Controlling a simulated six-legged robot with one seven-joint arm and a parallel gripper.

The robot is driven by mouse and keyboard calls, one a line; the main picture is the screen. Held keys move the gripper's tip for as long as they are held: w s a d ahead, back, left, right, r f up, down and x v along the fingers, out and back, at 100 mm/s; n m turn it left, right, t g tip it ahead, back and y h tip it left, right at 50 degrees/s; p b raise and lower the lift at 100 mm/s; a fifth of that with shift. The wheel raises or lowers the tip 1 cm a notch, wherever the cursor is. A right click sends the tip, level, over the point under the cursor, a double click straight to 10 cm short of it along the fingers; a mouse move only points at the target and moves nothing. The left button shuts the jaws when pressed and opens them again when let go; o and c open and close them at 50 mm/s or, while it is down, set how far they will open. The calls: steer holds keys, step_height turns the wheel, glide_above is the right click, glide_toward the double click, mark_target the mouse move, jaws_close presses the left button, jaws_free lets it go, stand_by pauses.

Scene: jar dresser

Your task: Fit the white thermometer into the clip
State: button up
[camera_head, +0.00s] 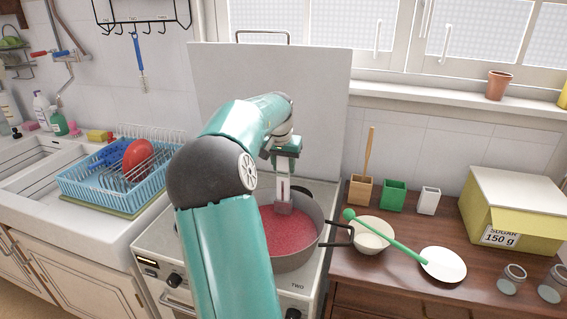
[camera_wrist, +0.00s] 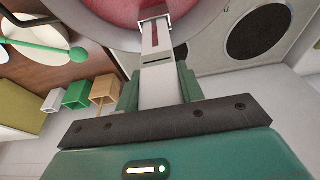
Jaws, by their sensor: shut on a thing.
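My gripper (camera_head: 287,152) hangs over the far side of the grey pot (camera_head: 297,262) of red jam (camera_head: 287,235) on the stove. It is shut on the white thermometer (camera_head: 286,186), which points down, roughly upright. In the wrist view the thermometer (camera_wrist: 156,42) runs out between my green fingers (camera_wrist: 157,88), with a dark red stripe along it, and crosses the pot's rim (camera_wrist: 108,33). A small greyish-pink piece (camera_head: 284,208) shows at its lower end, over the jam. I cannot tell whether this piece is the clip or whether the thermometer sits in it.
A cream bowl (camera_head: 373,233) with a green spoon (camera_head: 385,236), a white plate (camera_head: 443,264), small boxes (camera_head: 394,195), glass jars (camera_head: 511,279) and a sugar box (camera_head: 510,215) stand on the right counter. A tall panel (camera_head: 330,100) rises behind the stove. A blue dish rack (camera_head: 120,175) is left.

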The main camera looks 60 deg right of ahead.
steer(key=shift+f, duration=0.6)
steer(key=o, duration=1.3)
steer(key=v, duration=1.3)
steer(key=shift+r, duration=0.4)
steer(key=shift+r, duration=0.1)
step_height(320, 180, up, 12)
steer(key=shift+f, duration=0.1)
